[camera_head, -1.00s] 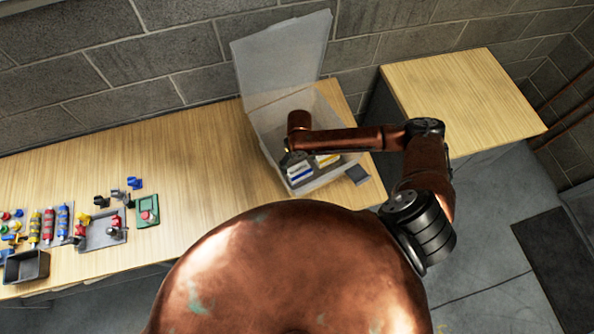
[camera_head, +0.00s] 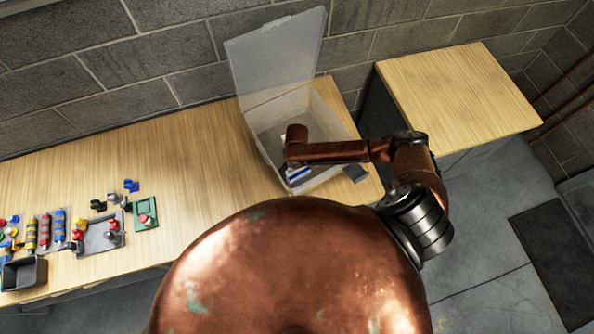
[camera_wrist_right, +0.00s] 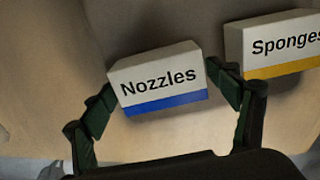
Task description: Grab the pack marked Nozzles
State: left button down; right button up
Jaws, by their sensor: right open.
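The Nozzles pack (camera_wrist_right: 158,82) is a white box with a blue stripe along its lower edge. It lies in the clear lidded box (camera_head: 334,128), and its blue-and-white end (camera_head: 298,174) shows below my arm in the head view. My right gripper (camera_wrist_right: 160,80) is open, with one finger at each short end of the Nozzles pack. I cannot tell whether the fingers touch it. In the head view my right forearm hides most of the gripper. My left gripper is not in view.
A white Sponges pack (camera_wrist_right: 280,45) with a yellow stripe lies just right of the Nozzles pack, close to my right finger. The clear box's raised lid (camera_head: 275,60) stands at the back. Bottles, small parts and trays (camera_head: 100,238) lie on the bench's left part.

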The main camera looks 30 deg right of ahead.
jog(key=shift+c, duration=0.4)
jog(key=c, duration=0.9)
jog(key=shift+c, duration=0.2)
jog(key=shift+r, duration=0.15)
